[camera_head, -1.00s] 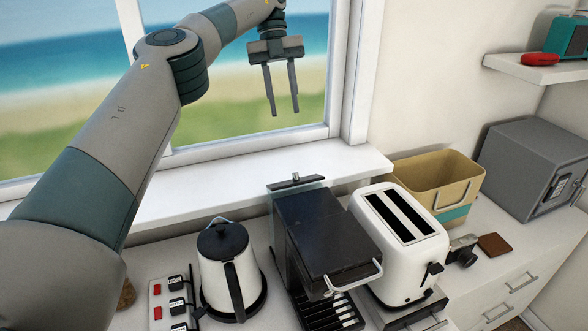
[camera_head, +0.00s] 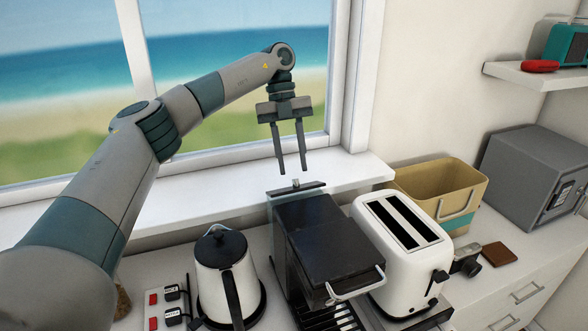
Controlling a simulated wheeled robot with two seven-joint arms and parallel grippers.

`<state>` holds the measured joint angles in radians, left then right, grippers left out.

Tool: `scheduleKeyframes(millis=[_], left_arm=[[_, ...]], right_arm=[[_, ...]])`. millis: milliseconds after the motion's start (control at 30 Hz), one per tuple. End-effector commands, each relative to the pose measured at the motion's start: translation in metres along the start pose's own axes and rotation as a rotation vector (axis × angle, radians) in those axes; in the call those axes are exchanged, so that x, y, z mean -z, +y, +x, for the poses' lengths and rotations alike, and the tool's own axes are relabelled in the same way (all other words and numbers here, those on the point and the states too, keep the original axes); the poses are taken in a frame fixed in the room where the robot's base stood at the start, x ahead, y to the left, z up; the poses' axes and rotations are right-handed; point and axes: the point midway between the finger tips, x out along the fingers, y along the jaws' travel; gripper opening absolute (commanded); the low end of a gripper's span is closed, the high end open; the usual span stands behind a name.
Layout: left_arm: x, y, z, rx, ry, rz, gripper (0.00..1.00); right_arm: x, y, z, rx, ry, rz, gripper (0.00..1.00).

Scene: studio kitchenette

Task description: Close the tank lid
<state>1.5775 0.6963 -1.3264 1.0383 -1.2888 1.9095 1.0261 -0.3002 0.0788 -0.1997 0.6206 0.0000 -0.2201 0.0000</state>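The black coffee machine (camera_head: 325,240) stands on the counter between the kettle and the toaster. At its back edge a narrow dark lid with a small knob (camera_head: 297,186) stands up, seen nearly edge-on; it looks like the raised tank lid. My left gripper (camera_head: 292,172) points down just above and behind this lid, its two fingers apart with nothing between them. The fingertips look close to the knob, but I cannot tell whether they touch. My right gripper is not in view.
A white kettle (camera_head: 212,283) stands left of the machine, beside a power strip (camera_head: 152,310). A white toaster (camera_head: 385,270) is close on the right. A yellow bin (camera_head: 415,180), camera (camera_head: 467,262) and grey safe (camera_head: 530,170) are further right. The window sill (camera_head: 210,200) is clear.

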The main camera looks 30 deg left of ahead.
Motion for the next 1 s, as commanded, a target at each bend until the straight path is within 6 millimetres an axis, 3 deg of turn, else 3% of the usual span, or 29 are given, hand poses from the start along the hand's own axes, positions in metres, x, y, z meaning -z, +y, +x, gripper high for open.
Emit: scheduleKeyframes(millis=[233, 633, 800, 1000], left_arm=[[0.0, 0.0, 0.025, -0.001, 0.001, -0.001, 0.32], [0.0, 0.0, 0.031, 0.0, 0.001, 0.0, 0.32], [0.0, 0.0, 0.031, 0.0, 0.001, 0.0, 0.0], [0.0, 0.0, 0.032, -0.002, -0.005, 0.001, 0.0]], right_arm=[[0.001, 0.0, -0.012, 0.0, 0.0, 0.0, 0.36], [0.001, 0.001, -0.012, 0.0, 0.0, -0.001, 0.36], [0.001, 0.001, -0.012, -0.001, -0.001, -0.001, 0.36], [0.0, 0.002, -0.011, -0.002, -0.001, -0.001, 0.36]])
